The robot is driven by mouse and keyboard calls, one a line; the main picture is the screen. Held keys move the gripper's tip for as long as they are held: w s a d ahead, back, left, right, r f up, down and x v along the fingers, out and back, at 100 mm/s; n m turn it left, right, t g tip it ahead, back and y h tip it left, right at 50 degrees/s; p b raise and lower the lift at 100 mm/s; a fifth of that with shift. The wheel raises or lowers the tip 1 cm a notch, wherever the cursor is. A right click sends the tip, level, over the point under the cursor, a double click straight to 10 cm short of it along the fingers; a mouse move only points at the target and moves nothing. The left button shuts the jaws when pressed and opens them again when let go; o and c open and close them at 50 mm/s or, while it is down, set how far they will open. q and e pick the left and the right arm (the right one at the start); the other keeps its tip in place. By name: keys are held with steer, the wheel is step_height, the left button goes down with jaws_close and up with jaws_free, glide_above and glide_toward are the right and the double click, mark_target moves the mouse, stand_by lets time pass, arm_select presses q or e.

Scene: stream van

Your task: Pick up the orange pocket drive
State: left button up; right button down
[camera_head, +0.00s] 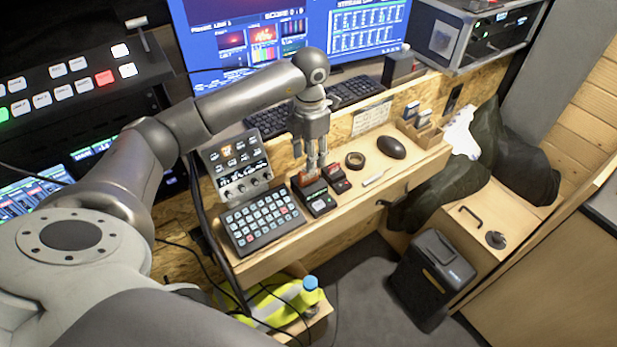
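My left gripper (316,173) points straight down over the back of the wooden desk shelf. Its two fingers show with a narrow gap between them. Their tips are at a small orange-red piece (305,180) at the back of a black dock (318,200) with a green light. This piece may be the orange pocket drive, but the fingers partly cover it. I cannot tell whether they grip it. A second, smaller dark unit (338,182) with a reddish top stands just to the right. My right gripper is not in view.
A keypad (262,222) and a tilted button panel (237,167) stand left of the dock. A tape roll (355,160), a white stick (373,178), a mouse (391,148) and a wooden card holder (420,130) lie to the right. Monitors stand behind.

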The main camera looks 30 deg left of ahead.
mark_target(309, 180)
arm_select(q)
steer(key=f, duration=0.1)
steer(key=f+p, duration=0.1)
steer(key=f, duration=0.2)
steer(key=shift+s+p, duration=0.25)
steer(key=shift+p, duration=0.15)
steer(key=shift+f, duration=0.7)
steer(key=shift+r, duration=0.1)
jaws_close()
